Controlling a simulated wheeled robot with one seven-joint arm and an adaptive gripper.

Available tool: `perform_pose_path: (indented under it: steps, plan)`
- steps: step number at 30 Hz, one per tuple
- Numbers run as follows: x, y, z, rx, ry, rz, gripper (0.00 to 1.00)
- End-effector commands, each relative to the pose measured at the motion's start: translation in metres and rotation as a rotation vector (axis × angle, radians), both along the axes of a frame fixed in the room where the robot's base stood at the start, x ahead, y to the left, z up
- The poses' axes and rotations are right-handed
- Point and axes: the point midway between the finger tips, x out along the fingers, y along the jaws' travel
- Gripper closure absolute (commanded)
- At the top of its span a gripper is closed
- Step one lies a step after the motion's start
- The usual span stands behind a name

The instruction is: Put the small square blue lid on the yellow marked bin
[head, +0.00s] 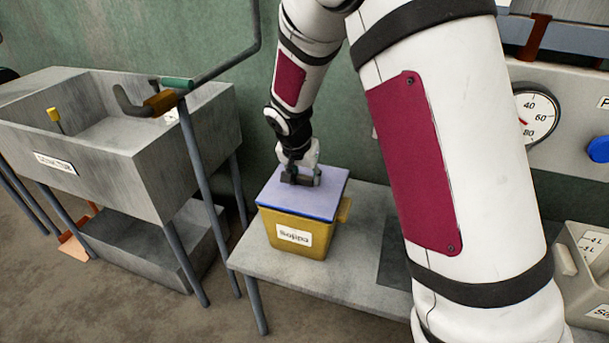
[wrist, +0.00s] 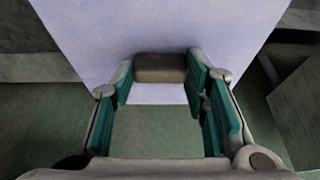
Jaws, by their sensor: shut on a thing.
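The square blue lid (head: 325,195) lies flat over the top of the yellow bin (head: 277,232) in the head view. It looks seated on the rim or very close to it; a tiny gap cannot be ruled out. The bin has a white label on its front and stands on a grey bench. My gripper (head: 301,176) points down at the lid's middle and is shut on its dark handle. In the wrist view my gripper (wrist: 160,85) has its green-padded fingers on both sides of the grey-brown handle (wrist: 160,68), with the pale blue lid (wrist: 90,35) below.
The grey bench (head: 282,268) carries the bin at its left part. A grey sink (head: 180,140) with pipes stands to the left. A wall panel with a round gauge (head: 536,112) and a grey container (head: 585,250) are at the right. My arm hides part of the bench.

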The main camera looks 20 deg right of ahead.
Motion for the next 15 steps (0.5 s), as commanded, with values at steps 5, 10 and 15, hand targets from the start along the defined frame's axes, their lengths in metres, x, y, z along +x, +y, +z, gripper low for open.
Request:
perform_pose_path:
  steps: [5, 10, 15]
  plan:
    - [0.0004, 0.0001, -0.0024, 0.0, -0.001, 0.0, 0.95]
    - [0.0004, 0.0001, -0.0045, 0.0, -0.001, 0.0, 0.95]
    - [0.0004, 0.0001, -0.0066, 0.0, -0.001, 0.0, 0.95]
